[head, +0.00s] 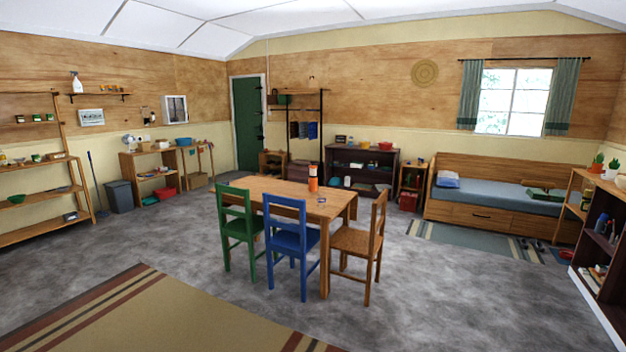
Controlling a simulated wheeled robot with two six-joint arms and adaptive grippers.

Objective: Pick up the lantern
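An upright orange object with a pale band (313,179) stands on the wooden table (274,191) in the middle of the room. It may be the lantern, but it is too small to tell. No other thing in the head view can be clearly made out as a lantern. Neither of my grippers is in view.
Green (237,228), blue (288,238) and wooden (361,240) chairs stand around the table's near side. Shelves line the left wall, with a grey bin (120,196) beside them. A bed (494,198) is at the right. A striped rug (170,312) lies in front; grey floor around is open.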

